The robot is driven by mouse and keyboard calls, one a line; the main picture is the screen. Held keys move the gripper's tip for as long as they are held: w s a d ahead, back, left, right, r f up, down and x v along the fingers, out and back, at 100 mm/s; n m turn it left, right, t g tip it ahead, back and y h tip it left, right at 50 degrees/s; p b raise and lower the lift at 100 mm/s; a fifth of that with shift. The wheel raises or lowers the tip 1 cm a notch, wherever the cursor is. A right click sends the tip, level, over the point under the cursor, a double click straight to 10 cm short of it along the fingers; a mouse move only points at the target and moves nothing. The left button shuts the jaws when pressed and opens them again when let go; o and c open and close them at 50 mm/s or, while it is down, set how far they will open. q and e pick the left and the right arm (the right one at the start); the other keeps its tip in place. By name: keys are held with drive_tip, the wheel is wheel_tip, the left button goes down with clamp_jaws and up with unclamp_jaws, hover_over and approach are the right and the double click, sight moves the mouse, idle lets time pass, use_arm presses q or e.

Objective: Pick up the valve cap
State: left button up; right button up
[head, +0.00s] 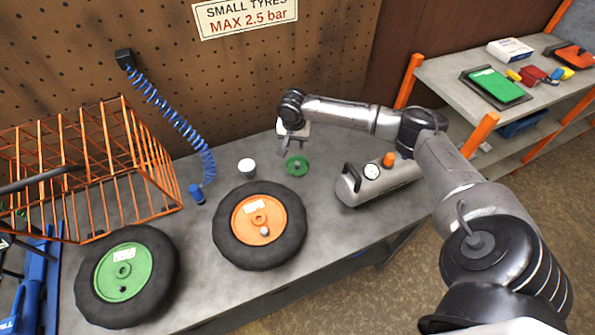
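A small green round dish (297,166) lies on the grey workbench, with a small greyish piece in its middle. A small pale knob (265,231) shows on the orange-hubbed wheel (235,220). Either small piece could be the valve cap; I cannot tell which at this size. My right gripper (288,148) points down just above and left of the green dish, apart from the wheel. Its fingers are small and partly hidden by its own body, so I cannot see whether they are open or shut. My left gripper is not in view.
A green-hubbed wheel (125,268) lies at the front left beside an orange wire cage (85,170). A grey compressor tank (375,182) is right of the dish. Shelves (455,80) stand at the right.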

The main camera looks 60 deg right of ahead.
drive_tip(key=b, duration=0.1)
hover_over(297, 163)
drive_tip(key=f, duration=0.7)
drive_tip(key=shift+a+f, duration=0.25)
drive_tip(key=shift+f, duration=0.15)
drive_tip(key=shift+s+d+f+b, duration=0.15)
drive_tip(key=shift+f+b, duration=0.2)
drive_tip(key=shift+f, duration=1.1)
drive_tip(key=shift+w+d+f+b, duration=0.1)
drive_tip(key=shift+f+b, duration=0.25)
drive_tip(key=shift+f, duration=1.05)
drive_tip(key=c, duration=0.7)
drive_tip(key=shift+o, duration=0.2)
